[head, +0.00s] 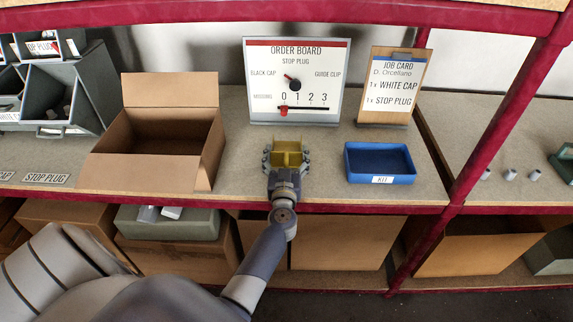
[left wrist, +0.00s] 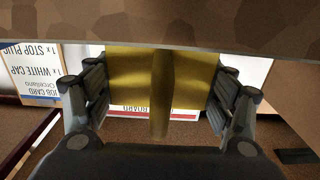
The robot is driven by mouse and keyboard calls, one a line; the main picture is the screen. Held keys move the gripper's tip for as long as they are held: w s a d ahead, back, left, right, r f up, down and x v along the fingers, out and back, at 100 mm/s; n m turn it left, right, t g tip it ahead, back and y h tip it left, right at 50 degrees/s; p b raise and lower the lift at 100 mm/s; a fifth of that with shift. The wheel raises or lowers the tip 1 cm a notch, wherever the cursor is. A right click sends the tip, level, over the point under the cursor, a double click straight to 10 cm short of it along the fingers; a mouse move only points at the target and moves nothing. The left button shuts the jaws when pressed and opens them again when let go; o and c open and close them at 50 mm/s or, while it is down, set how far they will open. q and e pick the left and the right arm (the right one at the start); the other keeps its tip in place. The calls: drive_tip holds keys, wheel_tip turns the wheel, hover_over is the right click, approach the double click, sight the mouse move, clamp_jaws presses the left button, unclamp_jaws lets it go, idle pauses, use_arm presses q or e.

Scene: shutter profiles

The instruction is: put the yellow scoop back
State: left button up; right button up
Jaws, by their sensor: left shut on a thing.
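The yellow scoop (head: 288,153) is at the front middle of the shelf, between the open cardboard box and the blue kit tray. My left gripper (head: 286,162) is shut on it, with one finger on each side. In the left wrist view the yellow scoop (left wrist: 160,75) fills the space between the two fingers (left wrist: 160,105), its ridge running down the middle. I cannot tell whether the scoop touches the shelf or hangs just above it. My right gripper is not in view.
An open, empty cardboard box (head: 160,153) stands left, a blue kit tray (head: 381,178) right. The order board (head: 293,82) and job card (head: 392,87) stand behind. Grey bins (head: 75,95) are far left. A red post (head: 500,110) rises at right. STOP PLUG label (head: 46,178) marks bare shelf.

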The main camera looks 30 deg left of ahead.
use_arm(q)
drive_tip(key=shift+f, duration=0.8)
drive_tip(key=shift+f, duration=0.1)
drive_tip(key=shift+f, duration=0.15)
drive_tip(key=o, duration=1.1)
drive_tip(key=shift+f+b, duration=0.1)
drive_tip(key=shift+b, duration=0.55)
drive_tip(key=v, duration=0.9)
drive_tip(key=shift+s+a+f, duration=0.15)
drive_tip(key=shift+s+a, duration=0.05)
drive_tip(key=shift+s, duration=0.35)
drive_tip(key=shift+s+d, duration=0.25)
drive_tip(key=shift+s, duration=0.2)
